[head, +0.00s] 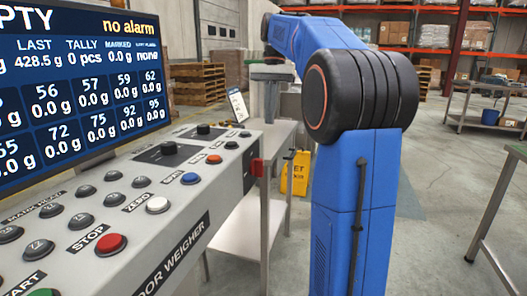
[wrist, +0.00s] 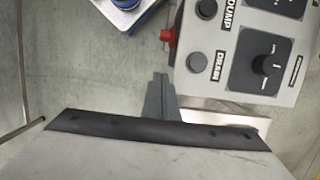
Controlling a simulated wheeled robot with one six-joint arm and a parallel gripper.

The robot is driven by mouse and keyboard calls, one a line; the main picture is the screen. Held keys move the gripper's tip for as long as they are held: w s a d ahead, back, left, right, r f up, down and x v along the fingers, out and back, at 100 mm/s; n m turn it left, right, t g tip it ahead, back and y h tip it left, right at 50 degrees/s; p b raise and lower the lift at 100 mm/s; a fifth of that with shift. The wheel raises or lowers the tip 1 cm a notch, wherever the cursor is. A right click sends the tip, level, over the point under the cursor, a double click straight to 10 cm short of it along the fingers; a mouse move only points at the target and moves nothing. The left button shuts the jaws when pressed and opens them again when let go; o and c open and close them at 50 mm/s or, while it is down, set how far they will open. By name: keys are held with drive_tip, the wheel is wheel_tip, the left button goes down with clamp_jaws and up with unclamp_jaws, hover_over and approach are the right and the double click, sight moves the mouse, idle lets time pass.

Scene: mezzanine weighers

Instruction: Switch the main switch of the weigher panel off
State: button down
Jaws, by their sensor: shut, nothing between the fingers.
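The weigher panel (head: 200,215) is a grey sloped box with buttons and black rotary knobs. A red part, which looks like the main switch (head: 257,167), sticks out from its right end face. In the wrist view the red switch (wrist: 168,36) shows at the left edge of the panel (wrist: 215,78), partly cut off from clear sight. Its on or off position cannot be told. My gripper (wrist: 160,80) is shut and empty. In the wrist view its fingertips are below the red switch and left of the panel's corner, apart from the switch in the picture.
A display screen (head: 80,85) stands behind the panel and reads "no alarm". A red stop button (head: 111,244) and several other buttons sit on the panel's face. A steel table (head: 245,228) stands beyond the panel, with a yellow floor sign (head: 296,174) beside it.

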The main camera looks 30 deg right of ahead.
approach(258, 168)
wheel_tip(258, 168, down, 6)
drive_tip(key=w+d, duration=0.2)
drive_tip(key=d, duration=0.1)
drive_tip(key=shift+s+a+r, duration=0.15)
drive_tip(key=shift+s+a, duration=0.6)
